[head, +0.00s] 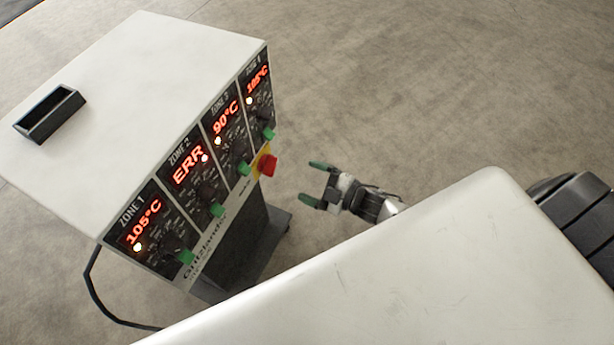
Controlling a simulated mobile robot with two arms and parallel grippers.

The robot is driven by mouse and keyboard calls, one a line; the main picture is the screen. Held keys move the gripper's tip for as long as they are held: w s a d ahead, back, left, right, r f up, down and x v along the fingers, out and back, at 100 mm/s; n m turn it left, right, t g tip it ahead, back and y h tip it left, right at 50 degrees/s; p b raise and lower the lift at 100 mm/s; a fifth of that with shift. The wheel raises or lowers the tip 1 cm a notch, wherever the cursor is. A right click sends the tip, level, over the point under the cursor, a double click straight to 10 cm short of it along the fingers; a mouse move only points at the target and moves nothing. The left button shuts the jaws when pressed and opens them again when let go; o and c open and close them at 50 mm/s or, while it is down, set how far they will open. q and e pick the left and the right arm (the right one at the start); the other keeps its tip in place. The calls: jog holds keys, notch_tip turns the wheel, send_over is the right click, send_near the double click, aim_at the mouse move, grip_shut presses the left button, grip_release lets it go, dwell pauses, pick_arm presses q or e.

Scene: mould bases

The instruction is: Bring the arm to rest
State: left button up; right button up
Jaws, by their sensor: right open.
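My right gripper (314,183) shows in the head view just right of the control cabinet, beyond the edge of the white surface in the foreground. Its two green-tipped fingers are apart with nothing between them, pointing left toward the cabinet. It is apart from the cabinet's red knob (267,165). Part of the right arm behind the gripper is hidden by the white surface. My left gripper is not in view.
A white control cabinet (150,75) with several zone panels stands at the left; zone 2 (190,166) reads ERR. An open black box (50,114) sits on top. A black cable (97,295) hangs from the cabinet. Grey floor (420,80) lies clear behind and right.

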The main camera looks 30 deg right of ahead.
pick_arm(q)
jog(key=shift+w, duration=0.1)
pick_arm(e)
jog(key=s+d+f+m+g+h, duration=0.1)
jog(key=s+f+m+g+h, duration=0.45)
jog(key=f, duration=0.55)
jog(key=s+d+f+m+g+h, duration=0.2)
jog(key=s+f+m+h, duration=0.35)
jog(key=s+f, duration=0.45)
jog(key=s+a+f+m+g, duration=0.3)
jog(key=s+f+g, duration=0.25)
jog(key=s, duration=0.45)
pick_arm(q)
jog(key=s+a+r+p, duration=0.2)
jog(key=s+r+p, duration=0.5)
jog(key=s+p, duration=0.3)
jog(key=p, duration=0.3)
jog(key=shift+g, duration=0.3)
pick_arm(e)
jog(key=s+d+r, duration=0.2)
jog(key=s+r, duration=0.4)
jog(key=s, duration=0.4)
jog(key=shift+s+r, duration=0.2)
jog(key=shift+s, duration=0.1)
